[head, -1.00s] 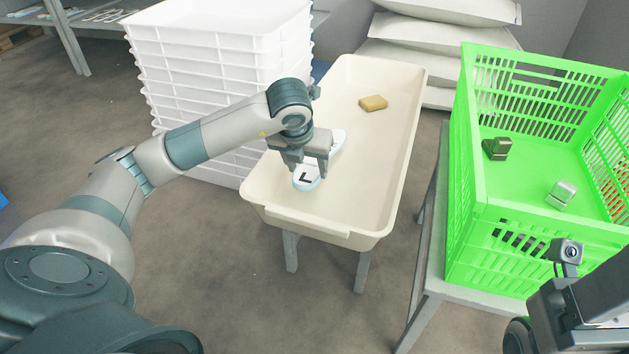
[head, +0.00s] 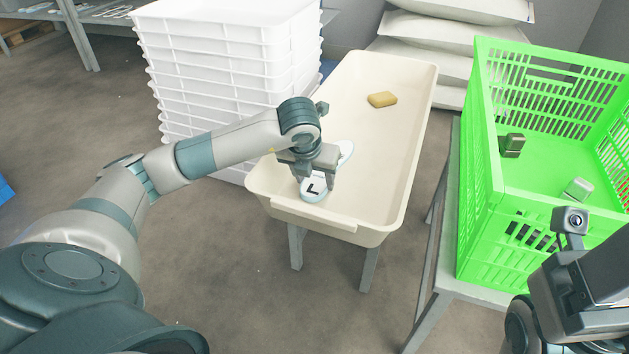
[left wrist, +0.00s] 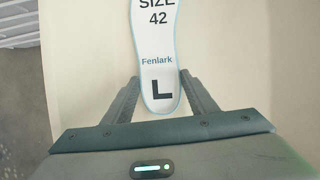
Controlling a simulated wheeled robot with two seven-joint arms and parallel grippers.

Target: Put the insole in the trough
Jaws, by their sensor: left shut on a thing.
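The insole (head: 313,190) is white with a pale blue edge and a black L on its heel. In the left wrist view the insole (left wrist: 157,58) also reads "SIZE 42" and "Fenlark". My left gripper (head: 316,180) is shut on it across the heel end, one finger on each side. The trough (head: 385,190) is a long cream tub on legs. The gripper and insole are over its near part, inside the rim in the picture. I cannot tell whether the insole touches the trough floor. My right gripper's fingers are not seen; only part of that arm shows at lower right.
A yellow sponge-like block (head: 382,99) lies in the far part of the trough. Stacked white trays (head: 225,75) stand behind left. A green crate (head: 480,215) with two small metallic objects stands on a table at right. Pale sacks (head: 450,62) are piled behind.

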